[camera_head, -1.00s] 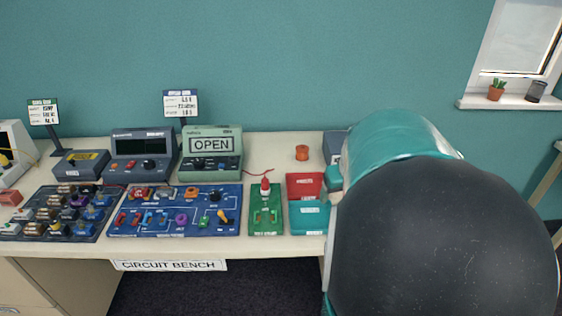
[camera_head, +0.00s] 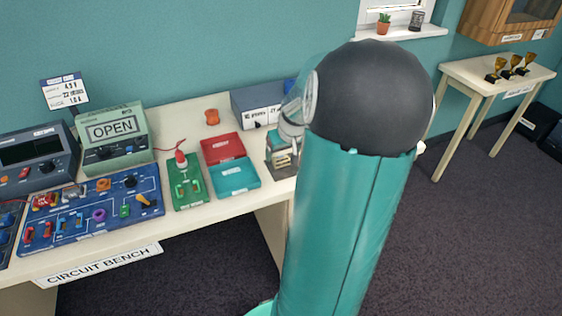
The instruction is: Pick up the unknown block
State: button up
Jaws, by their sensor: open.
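No block carries a mark that I can read as unknown. A small orange piece (camera_head: 212,117) stands alone on the bench, behind the red tray. Several coloured blocks sit on the blue circuit board (camera_head: 80,233), among them an orange block (camera_head: 103,185) and a purple ring-shaped one (camera_head: 99,214). My large teal and dark arm fills the middle right of the view and covers part of the bench's right end.
A red tray (camera_head: 222,148) and a teal tray (camera_head: 236,176) lie beside a green board (camera_head: 187,190). A meter reading OPEN (camera_head: 113,128) stands behind the circuit board. A grey box (camera_head: 257,104) and a small device (camera_head: 281,158) are near my arm. A trophy table (camera_head: 487,77) stands right.

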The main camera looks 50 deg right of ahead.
aim_at(282, 161)
jog(key=x, duration=0.5)
jog(key=shift+s, duration=0.3)
jog(key=c, duration=1.1)
jog(key=shift+o, duration=0.2)
